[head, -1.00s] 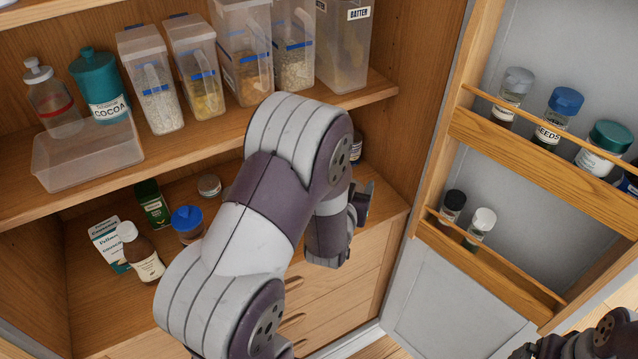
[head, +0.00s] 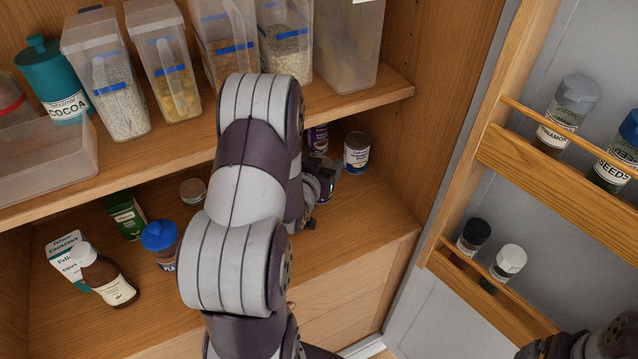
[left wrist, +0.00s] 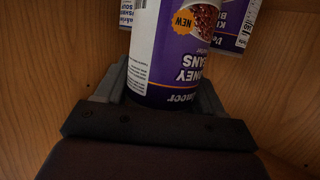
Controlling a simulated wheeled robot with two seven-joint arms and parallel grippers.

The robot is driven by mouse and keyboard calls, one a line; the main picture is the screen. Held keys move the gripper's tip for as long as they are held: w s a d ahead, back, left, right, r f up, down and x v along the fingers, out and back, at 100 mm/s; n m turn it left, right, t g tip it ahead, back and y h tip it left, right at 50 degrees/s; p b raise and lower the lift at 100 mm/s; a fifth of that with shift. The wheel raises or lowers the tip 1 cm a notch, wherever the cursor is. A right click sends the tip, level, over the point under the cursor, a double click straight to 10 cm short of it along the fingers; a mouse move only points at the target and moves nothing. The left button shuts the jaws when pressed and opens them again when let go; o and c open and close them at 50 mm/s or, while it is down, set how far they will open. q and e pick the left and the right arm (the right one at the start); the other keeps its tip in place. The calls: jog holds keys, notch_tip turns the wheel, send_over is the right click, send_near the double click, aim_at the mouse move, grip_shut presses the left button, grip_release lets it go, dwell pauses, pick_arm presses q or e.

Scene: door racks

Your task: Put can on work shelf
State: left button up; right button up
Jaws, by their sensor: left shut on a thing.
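A purple can of kidney beans (left wrist: 172,50) stands between the fingers of my left gripper (left wrist: 160,95) in the left wrist view, its label upside down in the picture. My left gripper (head: 322,180) is shut on it, in the right part of the cabinet's lower shelf (head: 345,215). In the head view a dark purple can (head: 318,138) shows beside the gripper; I cannot tell whether it is the held one. My arm hides part of this area. My right gripper (head: 565,347) is partly cut off at the lower right, its jaws unclear.
A blue-labelled can (head: 356,152) stands right of the gripper. The upper shelf (head: 370,98) overhangs. The open door rack (head: 560,195) is at right.

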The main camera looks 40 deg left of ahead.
pick_arm(q)
jog(key=shift+w+a+f, duration=0.1)
jog(key=shift+a+f, duration=0.25)
jog(key=shift+a, duration=0.1)
notch_tip(320, 180, down, 4)
jog(key=b, duration=0.3)
jog(key=shift+d, duration=0.1)
jog(key=shift+r, duration=0.15)
jog(key=shift+f, duration=0.2)
jog(key=o, duration=1.4)
